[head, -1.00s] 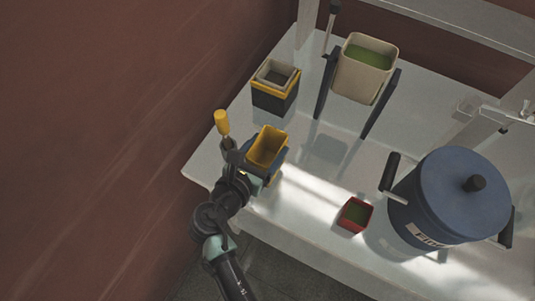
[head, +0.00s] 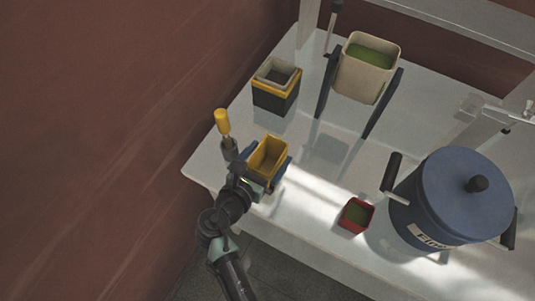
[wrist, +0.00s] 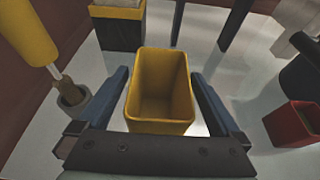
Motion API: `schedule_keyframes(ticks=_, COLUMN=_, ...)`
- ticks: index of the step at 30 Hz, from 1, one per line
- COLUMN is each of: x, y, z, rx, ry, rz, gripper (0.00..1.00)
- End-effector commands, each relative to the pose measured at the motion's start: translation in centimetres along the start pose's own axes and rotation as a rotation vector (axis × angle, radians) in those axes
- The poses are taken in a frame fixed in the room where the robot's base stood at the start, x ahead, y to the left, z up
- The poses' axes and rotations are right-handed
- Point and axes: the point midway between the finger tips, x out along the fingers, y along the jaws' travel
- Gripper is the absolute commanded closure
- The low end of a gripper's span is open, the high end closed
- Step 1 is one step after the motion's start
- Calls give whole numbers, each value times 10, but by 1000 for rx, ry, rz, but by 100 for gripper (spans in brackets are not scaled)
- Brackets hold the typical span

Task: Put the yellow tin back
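The yellow tin (head: 268,158) is open-topped and upright at the near left part of the white table. It looks empty, and it also shows in the wrist view (wrist: 160,88). My gripper (wrist: 161,85) is around the tin, with one blue finger on either side. Strips of table show between the fingers and the tin, so the gripper looks open. The tin's base is partly hidden by my gripper in the head view.
A yellow-handled tool (head: 223,125) stands close left of my gripper. A dark box with a yellow band and grey tin (head: 276,85) is behind. A beige container (head: 365,70) of green powder, a red tin (head: 356,215) and a blue drum (head: 455,195) stand right.

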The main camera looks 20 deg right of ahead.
Motion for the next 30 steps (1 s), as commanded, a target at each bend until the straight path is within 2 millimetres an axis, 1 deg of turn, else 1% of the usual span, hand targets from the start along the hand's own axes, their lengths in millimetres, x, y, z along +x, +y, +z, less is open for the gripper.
schedule_keyframes(ticks=4, x=-2, y=0, z=5, rx=0, ry=0, rz=0, gripper=0)
schedule_keyframes(ticks=8, x=-17, y=1, z=2, rx=-1, ry=0, rz=3, gripper=0)
schedule_keyframes(ticks=15, x=-69, y=1, z=1, rx=-1, ry=0, rz=4, gripper=0)
schedule_keyframes(ticks=18, x=-89, y=1, z=1, rx=-1, ry=0, rz=4, gripper=0)
schedule_keyframes(ticks=21, x=-104, y=0, z=1, rx=-1, ry=0, rz=3, gripper=0)
schedule_keyframes(ticks=25, x=-117, y=0, z=2, rx=0, ry=1, rz=0, gripper=0)
schedule_keyframes(ticks=30, x=-122, y=1, z=4, rx=8, ry=1, rz=3, gripper=0)
